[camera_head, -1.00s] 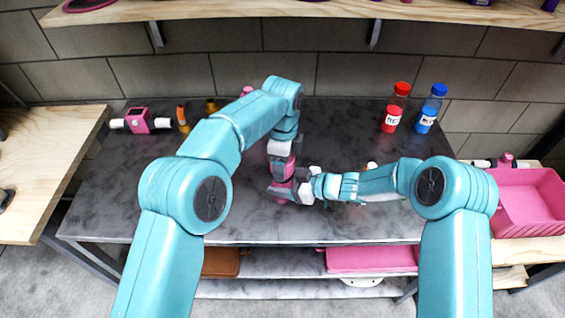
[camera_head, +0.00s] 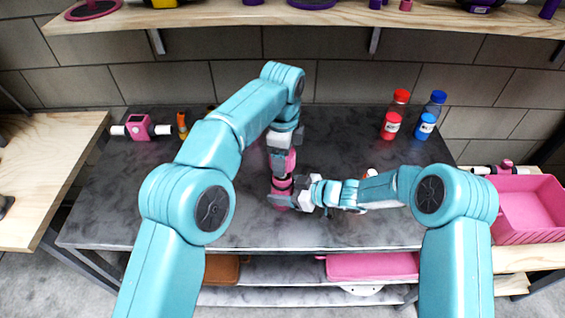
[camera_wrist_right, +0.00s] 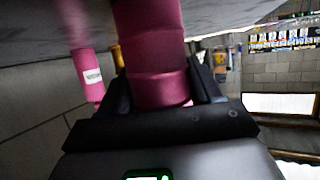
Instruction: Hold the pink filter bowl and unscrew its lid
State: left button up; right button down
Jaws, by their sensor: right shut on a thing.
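The pink filter bowl (camera_head: 281,201) stands upright on the dark table, left of centre. My right gripper (camera_head: 298,193) reaches it from the right and is shut on it. The right wrist view shows the pink bowl (camera_wrist_right: 158,50) between two black fingers, with the marbled tabletop at the top of the picture. My left gripper (camera_head: 281,162) points down directly above the bowl, with pink beside its grey fingers. I cannot tell whether this pink is the lid, or whether those fingers are open or shut. The seam between lid and bowl is unclear.
Red (camera_head: 391,124) and blue (camera_head: 425,125) bottles stand at the back right of the table. A pink housing with white pipe ends (camera_head: 138,127) lies at the back left. A pink bin (camera_head: 528,210) sits at the right. The table front (camera_head: 240,228) is clear.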

jog(key=shift+c, duration=0.6)
grip_release()
